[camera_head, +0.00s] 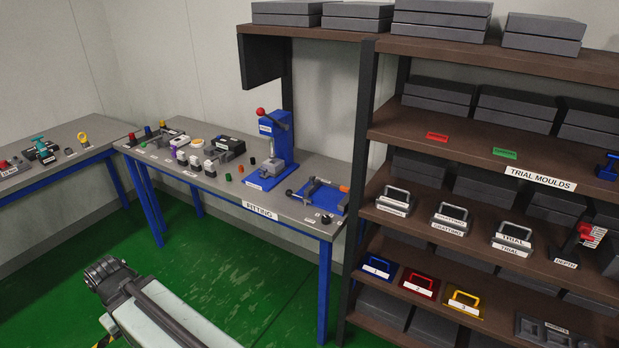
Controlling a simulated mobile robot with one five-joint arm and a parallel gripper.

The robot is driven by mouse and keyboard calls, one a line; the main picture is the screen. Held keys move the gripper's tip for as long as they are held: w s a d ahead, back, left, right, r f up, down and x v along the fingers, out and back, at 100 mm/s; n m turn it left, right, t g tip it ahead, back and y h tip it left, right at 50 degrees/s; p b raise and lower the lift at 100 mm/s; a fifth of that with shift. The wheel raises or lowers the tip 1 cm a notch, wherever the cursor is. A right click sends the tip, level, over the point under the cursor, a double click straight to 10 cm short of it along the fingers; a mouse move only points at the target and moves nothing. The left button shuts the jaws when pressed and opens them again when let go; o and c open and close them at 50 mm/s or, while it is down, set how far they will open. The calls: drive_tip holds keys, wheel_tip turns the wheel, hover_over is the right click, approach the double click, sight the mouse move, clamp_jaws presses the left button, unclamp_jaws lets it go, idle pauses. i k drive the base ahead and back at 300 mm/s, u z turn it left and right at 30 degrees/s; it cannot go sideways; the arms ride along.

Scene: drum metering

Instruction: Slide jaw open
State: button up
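A low blue fixture (331,199) lies on the right end of the grey bench labelled FITTING (225,187). A grey bar or jaw (314,187) lies across it, with a dark round knob (289,193) at its left. It is too small to tell which part is the sliding jaw or how far it stands open. The dark end of my arm (106,272) is low at the left, over the green floor and well apart from the bench. Its fingers cannot be made out, and nothing held shows.
A blue press (279,138) with a red knob stands left of the fixture. Small bottles and caps crowd the bench's left part. A brown shelf rack (469,158) with a dark upright stands close at the right. Green floor (250,285) is clear before the bench.

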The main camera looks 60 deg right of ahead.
sight(315, 184)
drive_tip(key=u, duration=0.05)
drive_tip(key=i, duration=0.9)
drive_tip(key=z, duration=0.1)
